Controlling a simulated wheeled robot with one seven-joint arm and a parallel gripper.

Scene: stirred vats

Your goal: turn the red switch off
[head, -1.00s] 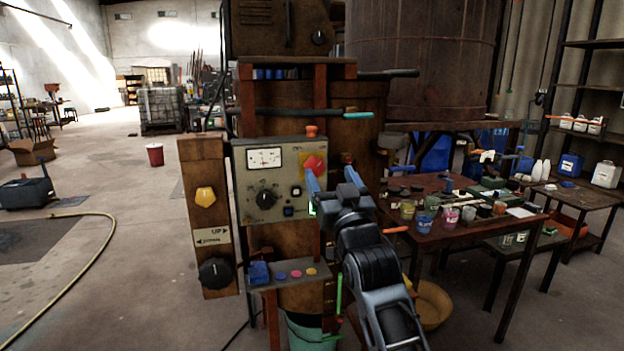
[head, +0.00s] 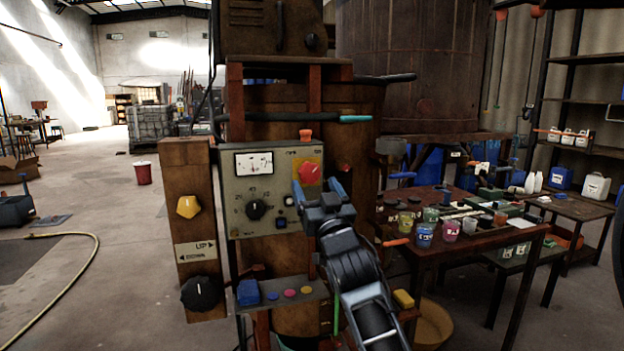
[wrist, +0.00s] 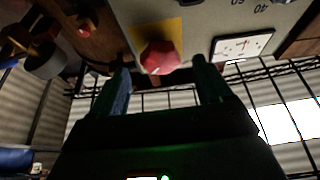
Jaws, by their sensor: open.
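The red switch (head: 309,171) is a red knob on a yellow plate at the upper right of the grey control panel (head: 240,218). In the wrist view the red switch (wrist: 160,57) lies just beyond the fingertips, between them in the picture. My gripper (head: 318,188) is open, with its fingers pointing at the panel just below and right of the switch in the head view. In the wrist view my gripper (wrist: 164,72) has one finger on each side of the knob. I cannot tell whether either finger touches it.
The panel also carries a dial gauge (head: 254,163) and a black knob (head: 256,209). A wooden post (head: 190,240) with a yellow knob stands left. A small shelf (head: 290,300) juts out below. A table (head: 400,215) with paint pots stands right.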

